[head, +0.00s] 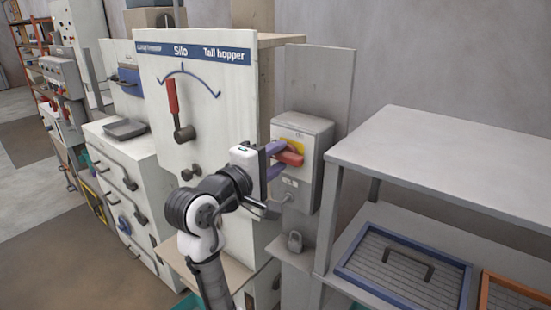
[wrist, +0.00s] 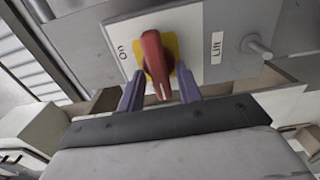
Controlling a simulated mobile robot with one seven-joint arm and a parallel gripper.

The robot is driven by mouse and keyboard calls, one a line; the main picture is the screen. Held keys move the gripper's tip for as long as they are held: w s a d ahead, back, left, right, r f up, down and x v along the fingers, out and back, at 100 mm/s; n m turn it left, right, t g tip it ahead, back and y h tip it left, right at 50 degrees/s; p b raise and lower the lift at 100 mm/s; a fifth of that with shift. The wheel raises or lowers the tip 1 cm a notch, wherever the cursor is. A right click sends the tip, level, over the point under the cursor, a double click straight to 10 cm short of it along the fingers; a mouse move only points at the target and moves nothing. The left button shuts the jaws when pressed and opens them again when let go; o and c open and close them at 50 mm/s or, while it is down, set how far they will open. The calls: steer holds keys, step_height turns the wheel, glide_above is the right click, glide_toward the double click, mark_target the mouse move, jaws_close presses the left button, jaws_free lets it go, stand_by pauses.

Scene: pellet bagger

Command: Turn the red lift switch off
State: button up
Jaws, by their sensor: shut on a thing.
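The red lift switch (head: 290,157) is a rotary handle on a yellow plate, on the front of a grey box (head: 317,140). In the wrist view the red handle (wrist: 154,60) points roughly up and down the picture, slightly tilted. A "Lift" label (wrist: 217,46) is to its right, and a small label (wrist: 122,50) to its left seems to read "On", turned over. My gripper (head: 279,160) is at the box with its purple fingers on both sides of the handle, shut on it. The fingers also show in the wrist view (wrist: 160,88).
A tall white panel (head: 205,110) with a "Silo" sign and a red-handled lever (head: 175,105) stands left of the box. A padlock (head: 295,241) is below the box. A grey shelf table (head: 440,155) with trays is at right.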

steer(key=o, duration=0.6)
steer(key=b+v, duration=0.4)
steer(key=v, duration=1)
